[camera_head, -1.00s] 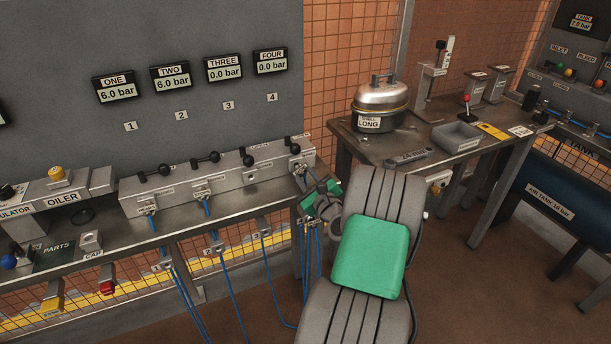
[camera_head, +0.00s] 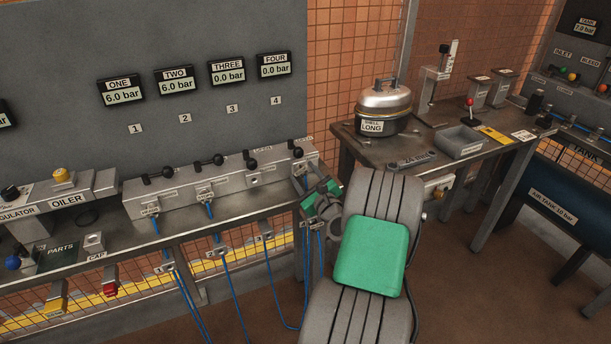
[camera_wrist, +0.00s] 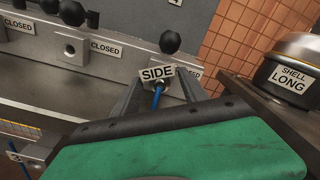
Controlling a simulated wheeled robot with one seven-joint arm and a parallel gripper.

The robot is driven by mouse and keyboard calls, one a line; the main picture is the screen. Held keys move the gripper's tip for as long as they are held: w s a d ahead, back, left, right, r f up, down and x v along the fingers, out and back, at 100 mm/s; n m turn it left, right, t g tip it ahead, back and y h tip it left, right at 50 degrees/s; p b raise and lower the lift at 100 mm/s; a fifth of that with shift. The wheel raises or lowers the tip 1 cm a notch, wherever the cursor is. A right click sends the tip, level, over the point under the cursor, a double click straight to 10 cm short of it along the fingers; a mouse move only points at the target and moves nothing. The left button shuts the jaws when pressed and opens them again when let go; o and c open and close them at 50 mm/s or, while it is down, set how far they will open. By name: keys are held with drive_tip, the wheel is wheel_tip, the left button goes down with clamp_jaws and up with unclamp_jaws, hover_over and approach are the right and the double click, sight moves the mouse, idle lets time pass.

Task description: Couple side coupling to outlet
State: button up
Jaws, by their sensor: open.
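The side coupling (camera_wrist: 158,78), with its white SIDE tag and blue hose, is in the wrist view. It appears to sit at the fourth outlet, at the right end of the grey manifold (camera_head: 225,182); whether it is fully seated cannot be told. My gripper (camera_wrist: 161,92) is open, with one finger on each side of the hose just below the tag. In the head view my gripper (camera_head: 314,193) is at the manifold's right end, and my arm partly hides the area. The third outlet (camera_wrist: 70,49) is bare, beside a CLOSED label.
Blue hoses run from outlets one and two. Gauges one and two (camera_head: 175,83) read 6.0 bar; three and four (camera_head: 274,68) read 0.0. A side bench (camera_head: 400,150) with a LONG shell pot (camera_head: 380,108) stands right. Open floor lies in front.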

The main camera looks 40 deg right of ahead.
drive_tip(key=v, duration=0.7)
drive_tip(key=shift+s, duration=0.4)
drive_tip(key=shift+a, duration=0.15)
